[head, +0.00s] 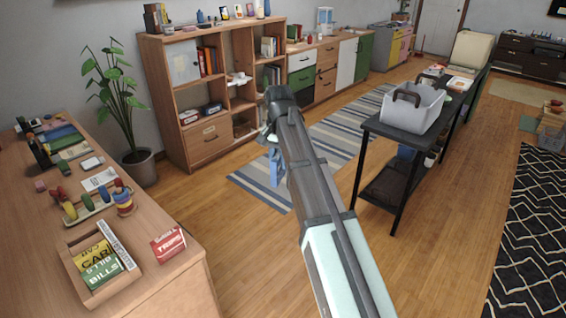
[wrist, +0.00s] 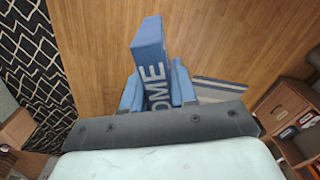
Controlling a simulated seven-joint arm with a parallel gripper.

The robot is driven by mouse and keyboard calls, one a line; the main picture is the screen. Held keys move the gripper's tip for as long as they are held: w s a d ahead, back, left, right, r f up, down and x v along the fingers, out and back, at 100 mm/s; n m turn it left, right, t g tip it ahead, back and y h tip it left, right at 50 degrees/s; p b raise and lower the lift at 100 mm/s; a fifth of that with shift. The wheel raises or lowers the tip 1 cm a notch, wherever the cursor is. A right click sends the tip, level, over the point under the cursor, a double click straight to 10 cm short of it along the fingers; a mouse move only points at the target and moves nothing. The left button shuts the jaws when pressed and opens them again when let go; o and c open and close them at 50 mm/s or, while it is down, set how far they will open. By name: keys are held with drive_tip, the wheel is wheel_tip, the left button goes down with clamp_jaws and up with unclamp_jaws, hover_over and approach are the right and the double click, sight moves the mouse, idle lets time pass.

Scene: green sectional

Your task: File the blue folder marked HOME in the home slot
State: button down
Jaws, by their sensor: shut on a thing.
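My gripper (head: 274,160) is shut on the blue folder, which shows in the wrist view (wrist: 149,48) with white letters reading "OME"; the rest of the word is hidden. The folder is held off the floor, between the two blue fingers. In the head view it is mostly hidden behind my arm. A wooden box (head: 76,272) sits on the desk at lower left, far from my gripper. It holds a yellow folder marked CAR (head: 96,252) and a green one marked BILLS (head: 102,272). I cannot tell which slot is the home slot.
A red TRIPS folder (head: 168,244) is on the desk (head: 150,286) right of the box. Toys, including a stacked-ring toy (head: 123,198), stand behind it. A wooden shelf (head: 205,145) and a black table with a grey bin (head: 412,108) stand beyond; open floor lies between.

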drive_tip(key=a+f+m, duration=0.2)
drive_tip(key=a+f, duration=0.1)
drive_tip(key=a, duration=2.8)
drive_tip(key=s+a+f, duration=0.2)
drive_tip(key=s+a, duration=0.3)
drive_tip(key=a, duration=0.5)
drive_tip(key=s+a+f+m, duration=0.1)
drive_tip(key=s+a, duration=0.4)
drive_tip(key=a, duration=0.5)
drive_tip(key=s+a+f+m, duration=0.1)
drive_tip(key=s+a+f, duration=0.2)
drive_tip(key=a, duration=0.7)
drive_tip(key=shift+s, duration=0.9)
drive_tip(key=shift+f, duration=4.35)
drive_tip(key=shift+f, duration=0.1)
drive_tip(key=c, duration=0.8)
unclamp_jaws()
